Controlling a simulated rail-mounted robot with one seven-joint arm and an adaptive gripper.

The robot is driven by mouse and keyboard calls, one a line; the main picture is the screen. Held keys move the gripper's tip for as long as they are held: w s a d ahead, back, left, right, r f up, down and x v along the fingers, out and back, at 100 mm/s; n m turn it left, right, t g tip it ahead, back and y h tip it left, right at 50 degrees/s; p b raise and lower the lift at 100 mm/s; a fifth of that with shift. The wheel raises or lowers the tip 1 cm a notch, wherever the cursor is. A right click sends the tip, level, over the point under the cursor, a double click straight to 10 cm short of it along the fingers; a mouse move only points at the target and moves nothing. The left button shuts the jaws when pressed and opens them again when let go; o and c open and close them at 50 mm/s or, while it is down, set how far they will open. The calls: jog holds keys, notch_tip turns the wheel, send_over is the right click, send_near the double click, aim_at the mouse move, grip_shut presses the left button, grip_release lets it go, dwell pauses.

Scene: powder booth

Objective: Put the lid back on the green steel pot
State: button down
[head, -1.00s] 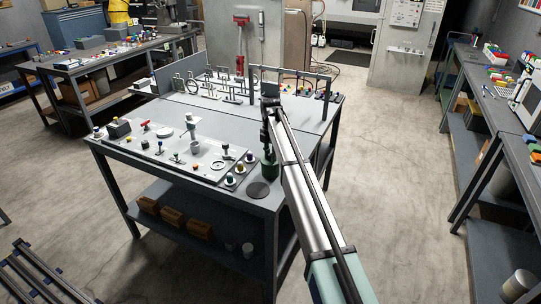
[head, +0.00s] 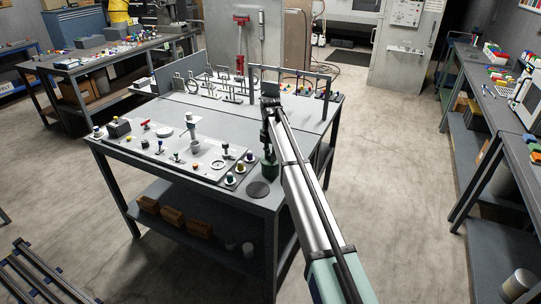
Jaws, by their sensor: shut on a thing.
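The green steel pot (head: 270,172) stands upright near the right front corner of the grey workbench. My gripper (head: 268,155) points down right over the pot, shut on the lid. The lid is hardly visible between the fingers and the pot. I cannot tell from this view whether it touches the rim. A dark round flat disc (head: 258,189) lies on the bench just in front of the pot.
Left of the pot is a grey panel (head: 215,172) with several knobs and fittings. A frame with upright posts (head: 290,72) stands behind on the bench. The bench's right edge is close to the pot. My arm covers the area right of it.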

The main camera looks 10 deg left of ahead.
jog(key=shift+c, duration=2.2)
grip_release()
jog(key=shift+r, duration=0.1)
jog(key=shift+r+p, duration=1.2)
jog(key=shift+r, duration=2.2)
grip_shut()
